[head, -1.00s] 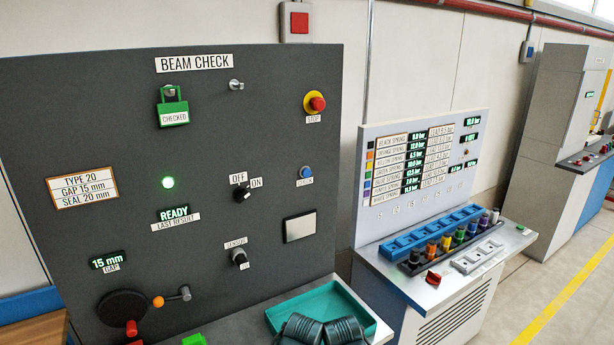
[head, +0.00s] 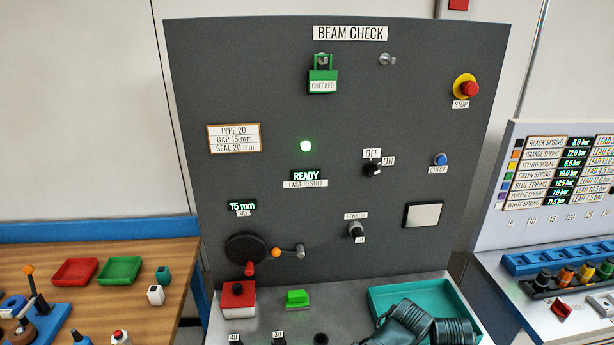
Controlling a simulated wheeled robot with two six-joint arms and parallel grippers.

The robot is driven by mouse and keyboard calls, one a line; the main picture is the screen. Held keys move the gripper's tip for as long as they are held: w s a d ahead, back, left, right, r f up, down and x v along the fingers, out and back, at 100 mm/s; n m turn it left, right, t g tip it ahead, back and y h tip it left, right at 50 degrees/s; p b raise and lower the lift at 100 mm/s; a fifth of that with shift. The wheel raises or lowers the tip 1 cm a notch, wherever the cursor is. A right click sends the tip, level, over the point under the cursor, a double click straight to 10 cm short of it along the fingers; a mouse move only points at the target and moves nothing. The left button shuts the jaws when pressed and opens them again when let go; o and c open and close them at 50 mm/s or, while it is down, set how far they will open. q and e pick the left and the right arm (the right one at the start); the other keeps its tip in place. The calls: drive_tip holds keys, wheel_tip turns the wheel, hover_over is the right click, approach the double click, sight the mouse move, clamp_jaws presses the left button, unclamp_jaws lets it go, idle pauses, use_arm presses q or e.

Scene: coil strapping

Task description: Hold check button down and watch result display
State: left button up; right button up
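The blue check button (head: 440,159) sits on the right side of the dark beam check panel (head: 250,80), above a "CHECK" label. Nothing touches it. The result display (head: 306,175) reads "READY" in green above a "LAST RESULT" label. A round lamp (head: 306,146) above it glows green. The OFF/ON knob (head: 372,170) seems to have its mark toward ON. The gap display (head: 241,206) reads 15 mm.
A red stop button (head: 470,89) is at the upper right of the panel. A green "CHECKED" tag (head: 323,82) hangs at the top. A wooden bench (head: 180,265) is at left, a spring console (head: 560,215) at right.

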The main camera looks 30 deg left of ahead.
use_arm(q)
clamp_jaws()
idle(1.5)
